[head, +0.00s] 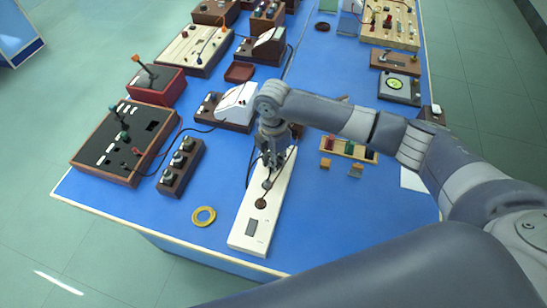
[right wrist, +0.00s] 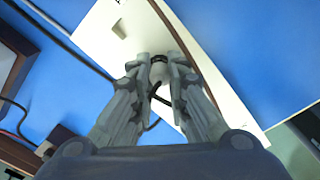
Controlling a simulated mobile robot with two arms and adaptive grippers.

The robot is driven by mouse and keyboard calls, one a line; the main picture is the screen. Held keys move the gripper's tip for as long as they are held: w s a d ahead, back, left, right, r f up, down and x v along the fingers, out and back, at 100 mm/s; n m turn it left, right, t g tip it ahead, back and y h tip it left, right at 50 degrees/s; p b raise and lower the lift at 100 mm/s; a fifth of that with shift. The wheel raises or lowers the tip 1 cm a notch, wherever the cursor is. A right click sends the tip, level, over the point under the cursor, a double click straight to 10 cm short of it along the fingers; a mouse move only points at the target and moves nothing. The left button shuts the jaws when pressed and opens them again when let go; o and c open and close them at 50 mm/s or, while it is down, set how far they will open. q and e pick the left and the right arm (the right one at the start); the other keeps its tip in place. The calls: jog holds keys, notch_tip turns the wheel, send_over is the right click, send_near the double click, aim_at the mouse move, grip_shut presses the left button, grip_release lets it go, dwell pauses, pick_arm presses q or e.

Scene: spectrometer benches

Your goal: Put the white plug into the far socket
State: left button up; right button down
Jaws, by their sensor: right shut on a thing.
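The white socket strip (head: 245,232) lies lengthwise on the blue table, with a dark switch near its near end. A dark round socket (head: 261,203) shows on it, and another round fitting (head: 267,184) lies just beyond. My right gripper (head: 273,160) is over the far part of the strip, pointing down, and hides that part. In the right wrist view its fingers are shut on the white plug (right wrist: 158,73), mostly covered by the fingertips. The strip (right wrist: 225,85) is behind it. Whether the plug touches the strip I cannot tell. My left gripper is not in view.
A yellow ring (head: 203,216) lies left of the strip. A dark box with several knobs (head: 181,167) and a larger panel (head: 125,141) stand further left. A small wooden rack (head: 348,150) is to the right. A black cable runs beside the strip.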

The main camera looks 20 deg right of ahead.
jog(key=shift+f, duration=0.25)
jog(key=c, duration=1.5)
grip_release()
jog(key=shift+o, duration=0.2)
notch_tip(320, 180, up, 12)
